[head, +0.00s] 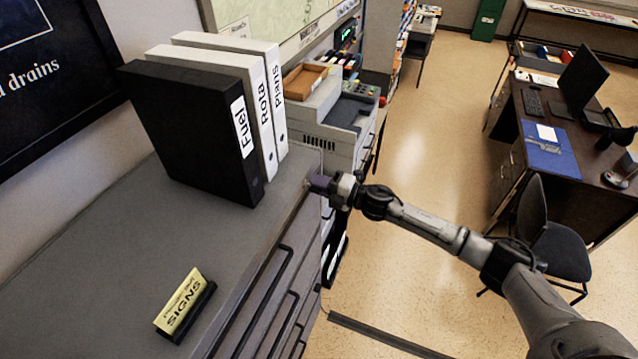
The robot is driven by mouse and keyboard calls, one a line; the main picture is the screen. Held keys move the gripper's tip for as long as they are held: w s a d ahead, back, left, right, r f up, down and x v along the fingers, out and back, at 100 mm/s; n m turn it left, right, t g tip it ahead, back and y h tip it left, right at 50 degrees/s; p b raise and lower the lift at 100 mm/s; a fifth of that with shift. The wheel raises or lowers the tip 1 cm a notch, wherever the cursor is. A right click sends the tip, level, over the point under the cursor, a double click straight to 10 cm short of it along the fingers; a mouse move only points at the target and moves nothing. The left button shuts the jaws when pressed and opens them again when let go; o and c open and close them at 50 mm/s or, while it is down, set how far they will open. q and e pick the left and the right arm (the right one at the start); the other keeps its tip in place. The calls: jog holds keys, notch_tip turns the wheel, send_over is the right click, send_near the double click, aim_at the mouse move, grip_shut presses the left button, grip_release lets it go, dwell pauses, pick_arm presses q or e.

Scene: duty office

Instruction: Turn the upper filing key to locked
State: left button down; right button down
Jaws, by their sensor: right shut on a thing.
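The grey filing cabinet (110,235) fills the lower left, with its drawer front and handles (272,300) facing right. My right gripper (318,184) reaches in from the lower right to the far upper corner of the drawer front, just below the top edge. It is shut on the upper filing key there. The key itself is hidden by the gripper, so I cannot see which way it is turned. My left gripper is not in view.
Black Fuel (185,130), white Rota (215,62) and Plans (235,45) binders stand on the cabinet. A grey machine (340,125) stands beyond. A desk (515,130) and chair (560,250) are right, with open floor between.

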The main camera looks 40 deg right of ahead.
dwell(0.3)
jog(key=c, duration=1.2)
grip_release()
jog(key=shift+s+d+f, duration=0.15)
jog(key=shift+s+d, duration=0.15)
jog(key=shift+s, duration=0.2)
jog(key=shift+b+v, duration=2.3)
jog(key=shift+v, duration=4)
